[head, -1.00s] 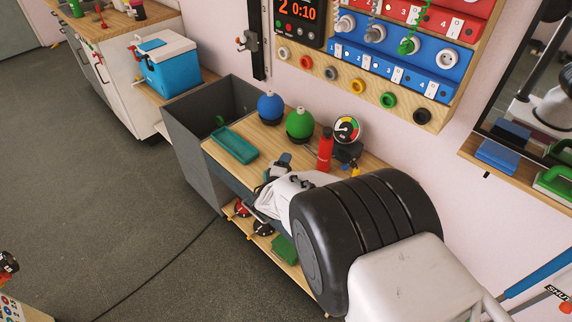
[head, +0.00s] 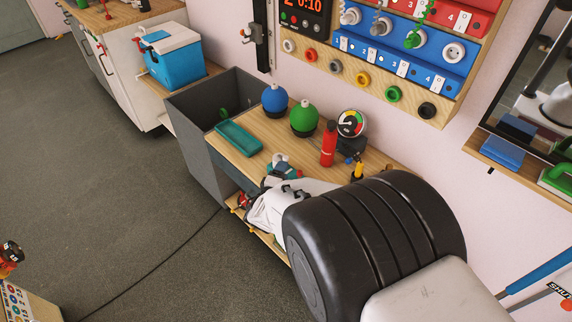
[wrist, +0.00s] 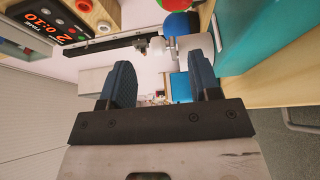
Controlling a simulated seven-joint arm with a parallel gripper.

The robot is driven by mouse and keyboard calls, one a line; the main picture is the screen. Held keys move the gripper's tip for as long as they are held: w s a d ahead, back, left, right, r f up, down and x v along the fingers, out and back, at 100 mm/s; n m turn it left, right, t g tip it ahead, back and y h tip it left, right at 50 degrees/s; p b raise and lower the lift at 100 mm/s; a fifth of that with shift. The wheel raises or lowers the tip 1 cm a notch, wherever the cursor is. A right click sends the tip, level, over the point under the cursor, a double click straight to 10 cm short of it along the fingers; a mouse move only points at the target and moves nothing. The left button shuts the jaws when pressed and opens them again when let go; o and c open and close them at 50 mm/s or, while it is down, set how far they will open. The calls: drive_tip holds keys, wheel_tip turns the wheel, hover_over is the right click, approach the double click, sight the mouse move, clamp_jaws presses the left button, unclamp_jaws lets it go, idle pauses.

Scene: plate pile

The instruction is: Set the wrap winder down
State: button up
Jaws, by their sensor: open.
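My gripper (wrist: 158,82) is open in the wrist view, with its two dark blue fingers apart and nothing between them. In the head view my arm hides most of it at the front of the wooden bench (head: 225,150). I cannot clearly tell which thing is the wrap winder. A teal tray (head: 239,139) lies on the bench; a large teal surface (wrist: 243,35) lies close beside the right finger in the wrist view.
A blue ball-topped thing (head: 275,100), a green one (head: 304,118), a red bottle (head: 328,146) and a round gauge (head: 351,123) stand at the back of the bench. A grey bin (head: 186,118) adjoins its left end. A blue cooler (head: 173,66) stands beyond.

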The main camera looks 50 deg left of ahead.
drive_tip(key=shift+v, duration=2)
drive_tip(key=shift+w, duration=0.1)
